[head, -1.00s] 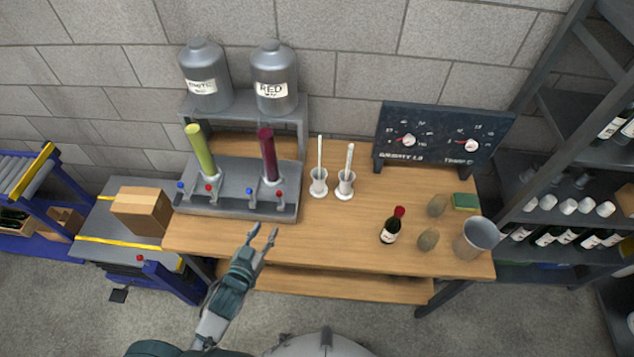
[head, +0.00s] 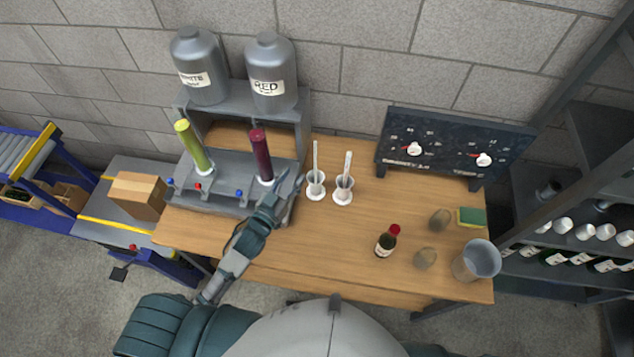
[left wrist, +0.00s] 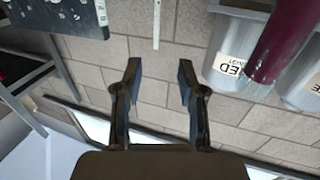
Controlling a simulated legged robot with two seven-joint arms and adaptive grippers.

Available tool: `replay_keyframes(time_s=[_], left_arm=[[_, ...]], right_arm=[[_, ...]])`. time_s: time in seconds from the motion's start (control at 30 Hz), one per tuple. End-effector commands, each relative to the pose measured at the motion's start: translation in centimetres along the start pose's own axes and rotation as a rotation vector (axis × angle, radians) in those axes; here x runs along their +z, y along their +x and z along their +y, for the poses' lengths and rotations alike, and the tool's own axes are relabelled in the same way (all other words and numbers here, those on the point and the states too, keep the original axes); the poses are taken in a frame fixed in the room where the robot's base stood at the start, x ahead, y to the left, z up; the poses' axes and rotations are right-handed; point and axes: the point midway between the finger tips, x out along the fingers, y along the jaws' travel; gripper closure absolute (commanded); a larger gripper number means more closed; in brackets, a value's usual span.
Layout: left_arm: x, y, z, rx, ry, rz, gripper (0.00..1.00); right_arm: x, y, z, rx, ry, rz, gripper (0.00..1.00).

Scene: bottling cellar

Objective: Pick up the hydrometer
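Two thin pale rods stand upright in white footed holders on the wooden bench: a left rod (head: 315,156) and a right rod (head: 347,165). One is probably the hydrometer; I cannot tell which for sure. My left gripper (head: 291,181) is just left of the left holder (head: 316,188), apart from it. In the left wrist view my left gripper (left wrist: 160,68) is open with nothing between its fingers. A pale rod with scale marks (left wrist: 157,22) shows beyond the fingertips, roughly in line with the gap. My right gripper is out of view.
A filling stand (head: 225,195) with a green and a dark red column is close beside my left gripper. A dial panel (head: 450,147) stands at the back right. A small bottle (head: 386,243), a sponge (head: 472,217) and a bucket (head: 477,262) occupy the right side of the bench (head: 320,240).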

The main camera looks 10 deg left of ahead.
Motion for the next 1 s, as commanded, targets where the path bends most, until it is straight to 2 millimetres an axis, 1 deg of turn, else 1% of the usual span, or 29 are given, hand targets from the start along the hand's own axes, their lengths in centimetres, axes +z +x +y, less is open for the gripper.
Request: replay_keyframes(time_s=[0.03, 0.1, 0.2, 0.3, 0.47, 0.57, 0.7, 0.8, 1.0], left_arm=[[-0.3, 1.4, 0.0, -0.001, 0.001, 0.003, 0.6], [-0.3, 3.1, 0.1, -0.001, 0.002, 0.001, 0.6], [-0.2, 5.1, 0.1, -0.001, 0.001, 0.001, 0.6], [-0.1, 6.4, 0.1, 0.0, -0.001, 0.0, 0.6], [0.0, 7.4, 0.2, 0.0, 0.0, 0.0, 0.6], [0.0, 8.7, 0.4, 0.0, 0.0, 0.0, 0.6], [0.3, 11.0, 0.6, -0.001, 0.0, 0.0, 0.6], [0.4, 12.0, 0.6, 0.0, 0.0, -0.001, 0.6], [0.5, 12.3, 0.7, 0.0, 0.0, -0.002, 0.6]], right_arm=[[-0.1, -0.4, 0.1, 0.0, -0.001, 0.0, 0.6], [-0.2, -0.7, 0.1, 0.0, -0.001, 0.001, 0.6], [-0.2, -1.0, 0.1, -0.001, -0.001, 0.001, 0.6], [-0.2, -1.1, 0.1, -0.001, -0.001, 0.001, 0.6], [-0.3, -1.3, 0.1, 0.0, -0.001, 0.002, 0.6], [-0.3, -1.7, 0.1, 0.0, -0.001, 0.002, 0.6], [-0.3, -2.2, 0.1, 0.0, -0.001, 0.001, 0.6], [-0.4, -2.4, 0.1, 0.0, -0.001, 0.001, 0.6], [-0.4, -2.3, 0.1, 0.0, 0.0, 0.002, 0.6]])
